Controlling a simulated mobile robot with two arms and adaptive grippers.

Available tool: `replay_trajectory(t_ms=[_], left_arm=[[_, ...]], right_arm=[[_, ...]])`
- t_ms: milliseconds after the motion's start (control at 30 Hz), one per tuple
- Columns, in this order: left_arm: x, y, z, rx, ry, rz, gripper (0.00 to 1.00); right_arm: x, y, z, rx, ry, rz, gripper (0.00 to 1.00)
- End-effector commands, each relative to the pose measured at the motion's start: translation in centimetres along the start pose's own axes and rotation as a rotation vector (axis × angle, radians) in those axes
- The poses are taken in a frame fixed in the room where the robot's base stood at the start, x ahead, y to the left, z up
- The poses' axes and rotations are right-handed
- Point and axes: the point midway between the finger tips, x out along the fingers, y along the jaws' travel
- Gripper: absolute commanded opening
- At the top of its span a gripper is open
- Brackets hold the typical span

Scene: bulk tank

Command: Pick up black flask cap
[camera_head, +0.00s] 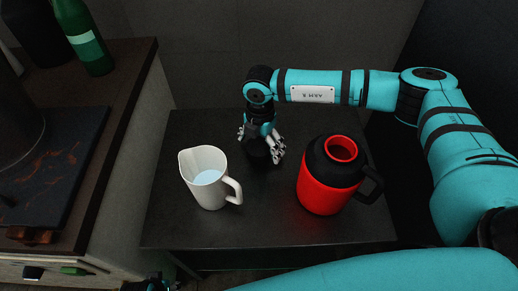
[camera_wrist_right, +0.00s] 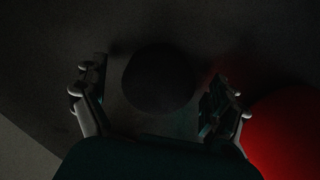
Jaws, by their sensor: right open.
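The black flask cap (camera_head: 257,157) is a dark round piece on the dark table, between the white jug and the red flask. In the right wrist view the cap (camera_wrist_right: 158,80) is a dim dark disc between the two fingers. My right gripper (camera_head: 262,143) is open, pointing down over the cap with a finger on either side. In the wrist view the right gripper (camera_wrist_right: 160,104) shows gaps between its fingers and the cap. The red flask (camera_head: 325,188) has a black collar, a black handle and an open mouth. Part of what looks like my left gripper (camera_head: 152,285) shows at the bottom edge.
The white jug (camera_head: 209,184) with pale liquid stands left of the right gripper. The table (camera_head: 270,225) is clear in front. A dark counter (camera_head: 110,130) with a green bottle (camera_head: 86,42) stands at left. A grey wall is behind the table.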

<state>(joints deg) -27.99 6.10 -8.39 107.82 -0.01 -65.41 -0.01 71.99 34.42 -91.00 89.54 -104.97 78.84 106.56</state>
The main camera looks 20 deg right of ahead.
Motion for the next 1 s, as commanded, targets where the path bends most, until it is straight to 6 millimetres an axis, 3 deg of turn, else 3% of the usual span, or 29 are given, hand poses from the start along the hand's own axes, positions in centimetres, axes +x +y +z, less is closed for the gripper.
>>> replay_trajectory(t_ms=[267,600,1000], left_arm=[[-0.26,-0.01,-0.19,0.0,0.003,0.0,0.37],[-0.15,-0.02,0.0,0.0,-0.001,0.0,0.37],[-0.23,-0.03,0.01,-0.001,-0.001,0.0,0.37]], right_arm=[[0.48,0.0,-0.02,-0.001,0.0,0.0,0.97],[0.44,0.01,-0.02,-0.001,0.0,0.0,0.56],[-0.07,0.06,0.0,-0.001,0.0,0.002,0.56]])
